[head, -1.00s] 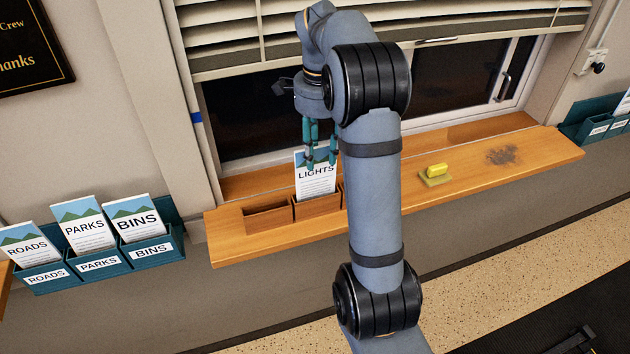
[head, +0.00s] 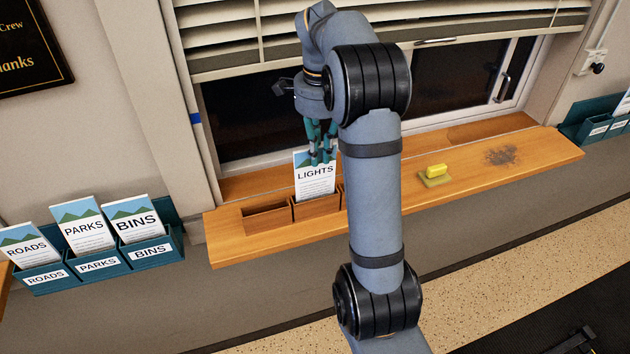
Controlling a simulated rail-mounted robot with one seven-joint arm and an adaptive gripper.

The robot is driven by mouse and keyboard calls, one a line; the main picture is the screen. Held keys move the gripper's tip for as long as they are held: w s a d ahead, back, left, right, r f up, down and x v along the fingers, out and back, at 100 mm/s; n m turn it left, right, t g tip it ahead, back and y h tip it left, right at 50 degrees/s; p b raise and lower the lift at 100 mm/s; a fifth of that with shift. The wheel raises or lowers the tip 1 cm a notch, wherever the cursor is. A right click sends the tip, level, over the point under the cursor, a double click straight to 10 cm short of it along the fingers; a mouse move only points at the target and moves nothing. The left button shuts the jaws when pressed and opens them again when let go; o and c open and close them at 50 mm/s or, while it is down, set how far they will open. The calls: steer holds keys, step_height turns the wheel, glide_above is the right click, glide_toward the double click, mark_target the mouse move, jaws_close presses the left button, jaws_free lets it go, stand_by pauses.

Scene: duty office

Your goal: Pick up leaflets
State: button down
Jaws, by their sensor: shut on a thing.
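The LIGHTS leaflets (head: 315,181) stand upright in a wooden holder (head: 317,206) on the window sill, in the head view. My gripper (head: 321,160) is shut on the top edge of the LIGHTS leaflets, its teal fingers pointing down. The lower part of the leaflets is hidden inside the holder. ROADS leaflets (head: 30,248), PARKS leaflets (head: 84,226) and BINS leaflets (head: 136,219) stand in labelled teal wall pockets (head: 152,252) at the left.
An empty wooden compartment (head: 267,217) is left of the LIGHTS one. A yellow block on a green base (head: 435,175) and a dark smudge (head: 502,156) are on the sill (head: 470,190). More teal pockets (head: 595,125) are at the far right. My arm hides part of the sill.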

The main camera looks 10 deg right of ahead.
steer(key=shift+r, duration=0.1)
stand_by(0.4)
step_height(320, 180, up, 10)
steer(key=p, duration=0.2)
steer(key=shift+p, duration=0.4)
steer(key=c, duration=2.4)
jaws_free()
jaws_close()
